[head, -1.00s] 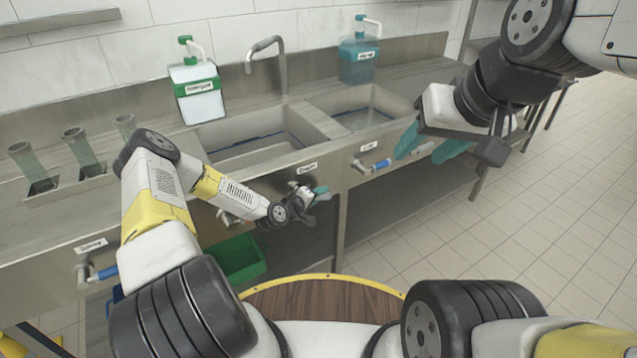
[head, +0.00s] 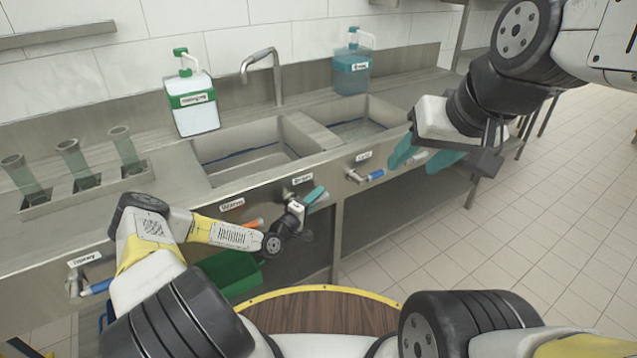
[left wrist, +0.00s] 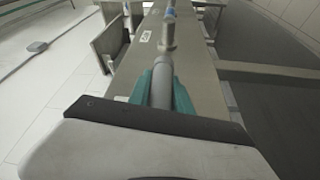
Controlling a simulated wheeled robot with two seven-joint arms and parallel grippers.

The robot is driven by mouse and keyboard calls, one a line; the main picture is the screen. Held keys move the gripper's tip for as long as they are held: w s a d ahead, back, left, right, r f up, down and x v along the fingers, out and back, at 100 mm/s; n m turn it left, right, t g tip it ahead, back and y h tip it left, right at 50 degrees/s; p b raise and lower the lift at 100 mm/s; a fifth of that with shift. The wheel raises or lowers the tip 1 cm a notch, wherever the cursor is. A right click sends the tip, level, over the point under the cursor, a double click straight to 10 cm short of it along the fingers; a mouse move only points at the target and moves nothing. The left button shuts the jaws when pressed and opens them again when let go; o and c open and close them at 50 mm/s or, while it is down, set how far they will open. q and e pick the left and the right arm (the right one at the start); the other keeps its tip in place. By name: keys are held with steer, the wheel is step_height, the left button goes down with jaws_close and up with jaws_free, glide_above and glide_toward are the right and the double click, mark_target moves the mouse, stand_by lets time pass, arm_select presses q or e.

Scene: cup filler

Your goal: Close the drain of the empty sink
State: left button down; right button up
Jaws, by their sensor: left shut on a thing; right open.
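The left sink basin (head: 232,163) and right sink basin (head: 350,127) are set into a steel counter; I cannot tell whether either holds water. A label that seems to read Drain (head: 303,179) is on the front panel between them. My left gripper (head: 314,195), with teal fingertips, is just below that label. In the left wrist view its fingers (left wrist: 162,92) are shut on a grey cylindrical handle (left wrist: 163,72). In the head view the gripper mostly hides this handle. My right gripper (head: 426,158) is open and empty, in front of the counter's right part.
A blue-tipped valve (head: 372,176) is right of my left gripper, and an orange-tipped one (head: 254,222) left of it. Another blue-tipped valve (head: 98,287) is far left. A faucet (head: 277,75) and soap bottles stand behind the sinks. A green bin (head: 228,272) is below.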

arm_select(q)
steer(key=c, duration=1.2)
jaws_free()
steer(key=v, duration=0.7)
steer(key=shift+s+a, duration=0.2)
steer(key=shift+s, duration=0.15)
